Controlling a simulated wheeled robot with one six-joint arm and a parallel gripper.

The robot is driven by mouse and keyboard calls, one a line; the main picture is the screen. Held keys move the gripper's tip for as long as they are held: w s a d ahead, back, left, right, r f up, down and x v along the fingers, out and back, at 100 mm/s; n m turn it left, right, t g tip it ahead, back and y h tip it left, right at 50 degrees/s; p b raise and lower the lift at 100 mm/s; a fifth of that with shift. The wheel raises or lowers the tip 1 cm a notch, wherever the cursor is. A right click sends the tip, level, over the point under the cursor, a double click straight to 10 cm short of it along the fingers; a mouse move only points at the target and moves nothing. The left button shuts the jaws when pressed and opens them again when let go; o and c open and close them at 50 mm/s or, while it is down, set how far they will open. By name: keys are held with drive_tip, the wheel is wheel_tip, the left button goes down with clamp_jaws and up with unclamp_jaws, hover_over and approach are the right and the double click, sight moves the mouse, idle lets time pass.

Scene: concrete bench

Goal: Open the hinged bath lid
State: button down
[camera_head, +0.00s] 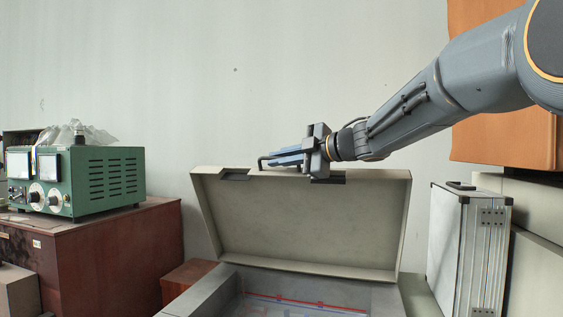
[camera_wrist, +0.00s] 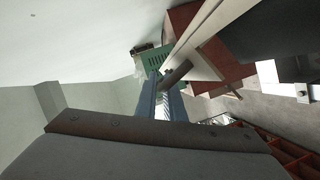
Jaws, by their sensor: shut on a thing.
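The hinged bath lid (camera_head: 305,220) is a beige-grey box-like cover. It stands raised on its rear edge behind the bath (camera_head: 215,285), with its hollow inside facing the head camera. The grey bath below is open, and a red line shows inside it. My gripper (camera_head: 285,158) is at the lid's upper edge and shut on the lid's dark bar handle (camera_head: 262,163). In the wrist view the blue-grey fingers close around the handle (camera_wrist: 179,72), beside the pale lid edge (camera_wrist: 208,32). The exact finger contact is partly hidden.
A green instrument (camera_head: 95,180) stands on a reddish-brown cabinet (camera_head: 120,250) at left. A silver case (camera_head: 465,245) stands upright close to the lid's right. An orange-brown panel (camera_head: 500,140) is behind my arm. The pale wall (camera_head: 200,80) is behind the lid.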

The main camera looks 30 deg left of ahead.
drive_tip(key=shift+f, duration=0.15)
drive_tip(key=c, duration=1.9)
unclamp_jaws()
drive_tip(key=shift+o, duration=0.2)
drive_tip(key=b+v, duration=0.3)
drive_tip(key=v, duration=0.4)
drive_tip(key=shift+d, duration=0.35)
